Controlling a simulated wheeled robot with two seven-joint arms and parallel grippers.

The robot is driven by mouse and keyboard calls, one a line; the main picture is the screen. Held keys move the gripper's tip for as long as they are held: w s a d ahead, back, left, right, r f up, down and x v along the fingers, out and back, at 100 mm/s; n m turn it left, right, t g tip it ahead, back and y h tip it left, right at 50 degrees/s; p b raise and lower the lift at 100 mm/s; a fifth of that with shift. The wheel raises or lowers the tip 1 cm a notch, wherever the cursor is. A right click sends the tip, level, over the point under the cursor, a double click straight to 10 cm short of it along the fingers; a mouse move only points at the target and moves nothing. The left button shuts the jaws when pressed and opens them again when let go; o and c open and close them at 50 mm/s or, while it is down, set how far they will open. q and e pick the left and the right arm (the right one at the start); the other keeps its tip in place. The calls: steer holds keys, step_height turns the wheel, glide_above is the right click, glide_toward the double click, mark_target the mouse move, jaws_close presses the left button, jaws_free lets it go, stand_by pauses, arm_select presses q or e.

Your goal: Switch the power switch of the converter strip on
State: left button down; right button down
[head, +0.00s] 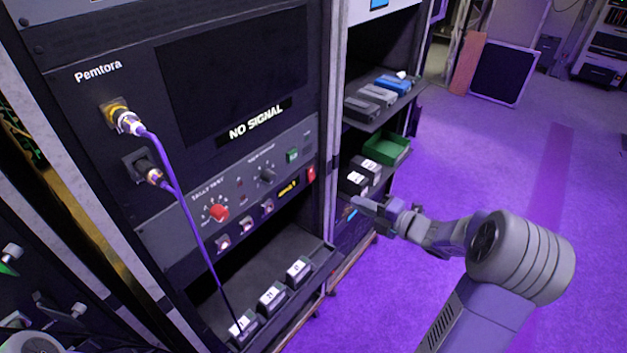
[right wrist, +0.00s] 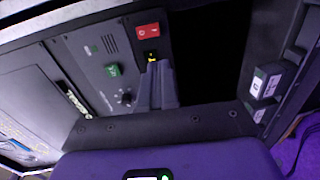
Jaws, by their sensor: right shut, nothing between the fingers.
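The converter strip appears to be the dark panel (head: 185,225) under the black screen, with knobs, sockets and a green button. At its right end is a red rocker switch (head: 311,173), which also shows in the right wrist view (right wrist: 148,31). Which way the rocker is tipped is too small to tell. A small yellow marking (head: 288,188) sits to its lower left. My left gripper is not in view.
A purple cable (head: 183,205) hangs from the rack's left sockets down across the panel. A tray (head: 262,262) with several labelled blocks projects below. Shelves with small boxes (head: 376,95) and a green bin (head: 388,148) stand right of the post. Open floor lies at right.

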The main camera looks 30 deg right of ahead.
steer(key=shift+s+r, duration=0.1)
steer(key=shift+s, duration=0.05)
steer(key=b, duration=0.3)
glide_toward(307, 181)
steer(key=r+x, duration=0.1)
steer(key=x, duration=0.4)
steer(key=shift+w+a+f, duration=0.1)
steer(key=shift+w+f, duration=0.2)
steer(key=shift+f, duration=0.15)
steer(key=shift+f, duration=0.1)
